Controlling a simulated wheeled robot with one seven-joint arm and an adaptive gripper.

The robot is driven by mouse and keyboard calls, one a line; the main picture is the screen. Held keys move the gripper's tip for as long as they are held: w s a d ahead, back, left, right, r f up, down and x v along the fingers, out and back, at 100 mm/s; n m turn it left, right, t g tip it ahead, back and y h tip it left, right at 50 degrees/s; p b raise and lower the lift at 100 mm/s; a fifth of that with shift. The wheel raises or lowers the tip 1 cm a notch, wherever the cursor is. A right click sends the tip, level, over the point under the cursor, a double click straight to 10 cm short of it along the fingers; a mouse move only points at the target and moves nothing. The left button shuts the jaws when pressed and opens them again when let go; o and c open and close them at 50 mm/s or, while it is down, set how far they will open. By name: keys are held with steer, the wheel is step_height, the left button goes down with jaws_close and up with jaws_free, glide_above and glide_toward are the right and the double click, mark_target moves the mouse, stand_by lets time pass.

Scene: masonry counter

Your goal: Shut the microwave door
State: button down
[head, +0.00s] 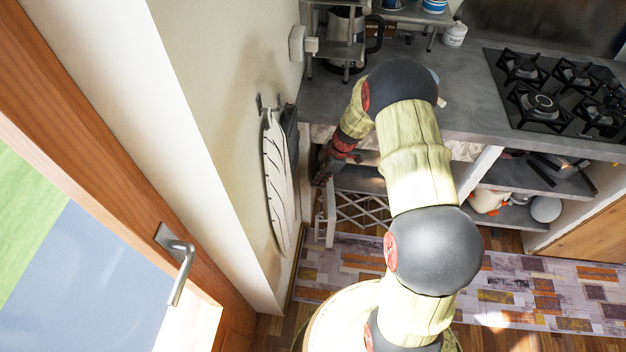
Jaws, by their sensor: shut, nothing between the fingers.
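I cannot make out a microwave or its door in the head view; my arm covers part of the counter and the space below it. My arm reaches down to the front left end of the grey counter (465,95). My gripper (322,175) is small and dark there, just below the counter edge. It is shut and holds nothing that I can see. It is close to the top of a white lattice-sided frame (362,212) under the counter; I cannot tell whether they touch.
A gas hob (545,95) is set in the counter at right. Open shelves (525,190) with pots lie below. A metal rack (338,45) stands at the back left. White items hang on the left wall (277,180). A patterned rug (530,290) covers the floor.

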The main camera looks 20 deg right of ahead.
steer(key=shift+s+d, duration=0.1)
steer(key=shift+d, duration=0.2)
steer(key=s+d+n+b, duration=0.2)
steer(key=d+n+b, duration=0.1)
steer(key=d, duration=0.9)
steer(key=shift+s+d+g+b, duration=0.15)
steer(key=shift+d+g+b, duration=0.25)
steer(key=shift+b, duration=0.45)
